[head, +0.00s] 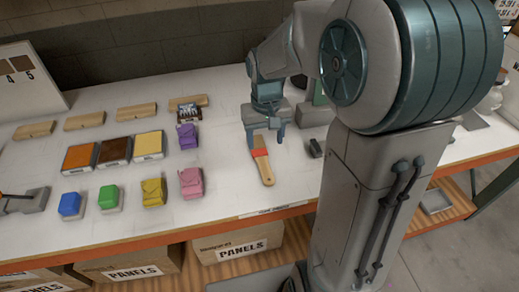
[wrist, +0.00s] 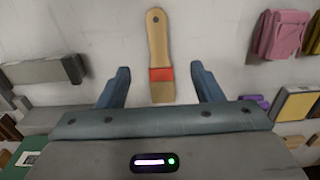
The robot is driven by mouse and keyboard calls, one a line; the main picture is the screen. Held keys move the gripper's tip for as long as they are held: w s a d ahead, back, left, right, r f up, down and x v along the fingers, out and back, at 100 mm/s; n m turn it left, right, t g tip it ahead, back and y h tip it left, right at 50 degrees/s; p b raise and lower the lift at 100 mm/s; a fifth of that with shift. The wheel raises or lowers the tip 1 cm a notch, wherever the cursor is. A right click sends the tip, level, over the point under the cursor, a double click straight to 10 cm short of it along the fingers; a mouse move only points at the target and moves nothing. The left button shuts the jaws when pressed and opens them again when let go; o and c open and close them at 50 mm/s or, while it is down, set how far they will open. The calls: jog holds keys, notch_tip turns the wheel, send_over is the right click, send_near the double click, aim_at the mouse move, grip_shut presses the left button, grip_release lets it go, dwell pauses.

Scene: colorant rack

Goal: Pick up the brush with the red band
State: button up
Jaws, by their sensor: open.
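The brush with the red band (head: 263,164) lies on the white table near its front edge. It has a light wooden handle, a red-orange band and a tan bristle end. In the wrist view the brush (wrist: 160,58) lies between the two fingers, its bristle end toward the palm and its handle reaching out past the fingertips. My gripper (head: 264,136) is above the bristle end in the head view. In the wrist view my gripper (wrist: 160,72) is open, with a gap on each side of the brush. I cannot tell the exact height of the fingers above the table.
Pink (head: 191,182) and purple (head: 187,136) pouches, colored blocks and panels stand left of the brush. A small dark block (head: 315,148) lies to its right. A grey block (wrist: 45,70) shows in the wrist view. The table around the brush's handle is clear.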

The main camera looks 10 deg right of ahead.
send_over(266, 170)
jog(key=f, duration=0.7)
jog(key=shift+s+a+f, duration=0.15)
jog(key=shift+a+f, duration=0.05)
jog(key=shift+w+d+f+p, duration=0.1)
jog(key=shift+f+p, duration=0.25)
jog(key=shift+f, duration=0.95)
jog(key=shift+w+d+f+p, duration=0.1)
jog(key=shift+f+p, duration=0.25)
jog(key=shift+f, duration=0.9)
jog(key=c, duration=1.1)
